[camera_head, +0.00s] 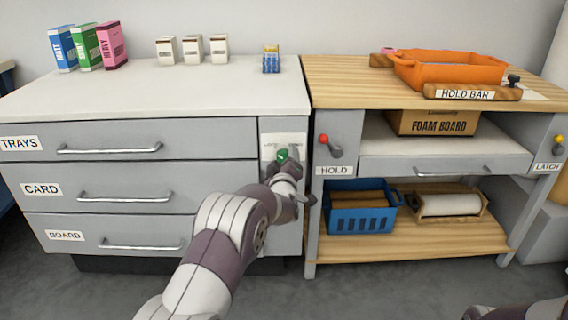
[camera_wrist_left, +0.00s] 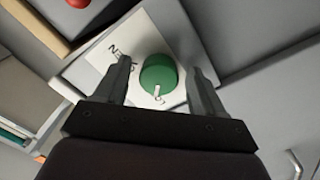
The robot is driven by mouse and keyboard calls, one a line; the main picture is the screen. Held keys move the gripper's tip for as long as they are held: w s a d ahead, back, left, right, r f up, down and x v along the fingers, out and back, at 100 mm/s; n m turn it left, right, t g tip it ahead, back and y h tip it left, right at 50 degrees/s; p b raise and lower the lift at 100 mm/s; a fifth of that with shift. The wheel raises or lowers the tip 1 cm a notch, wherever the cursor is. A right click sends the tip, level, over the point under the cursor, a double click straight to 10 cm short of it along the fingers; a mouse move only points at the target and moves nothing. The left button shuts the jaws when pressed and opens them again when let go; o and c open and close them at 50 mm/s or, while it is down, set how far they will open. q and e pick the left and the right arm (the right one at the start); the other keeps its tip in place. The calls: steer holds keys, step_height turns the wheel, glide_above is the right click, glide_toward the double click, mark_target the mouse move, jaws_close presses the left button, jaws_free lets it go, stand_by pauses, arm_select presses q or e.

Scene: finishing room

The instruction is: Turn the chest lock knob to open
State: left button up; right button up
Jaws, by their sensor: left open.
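The chest lock knob is green and round, on a white plate on the grey panel right of the drawers. It shows in the head view (camera_head: 283,155), partly hidden by my left gripper, and in the left wrist view (camera_wrist_left: 159,74). A white mark is on the knob's lower edge, near a letter on the plate. My left gripper (camera_wrist_left: 160,88) is open, with one finger on each side of the knob. I cannot tell whether the fingers touch it. In the head view my left gripper (camera_head: 286,161) is at the plate. My right gripper is not in view.
The chest has drawers labelled TRAYS (camera_head: 150,148), CARD (camera_head: 150,190) and BOARD (camera_head: 150,232), all shut. Right of the panel, a red-tipped HOLD lever (camera_head: 330,146) sticks out from the workbench. An orange tray (camera_head: 450,72) stands on the wooden top.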

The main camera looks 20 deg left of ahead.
arm_select(q)
steer(key=c, duration=1.1)
steer(key=shift+o, duration=0.3)
steer(key=shift+r+m+p, duration=0.25)
steer(key=shift+m+p, duration=1.05)
steer(key=shift+p, duration=0.15)
steer(key=m+p, duration=0.4)
steer(key=m, duration=0.1)
steer(key=m+p, duration=0.3)
steer(key=m, duration=0.2)
steer(key=shift+f+m+p, duration=0.1)
steer(key=shift+m+p, duration=0.2)
steer(key=shift+p, duration=0.05)
steer(key=shift+f+m+p, duration=0.1)
steer(key=shift+m+p, duration=0.9)
steer(key=shift+m, duration=1.1)
steer(key=o, duration=1)
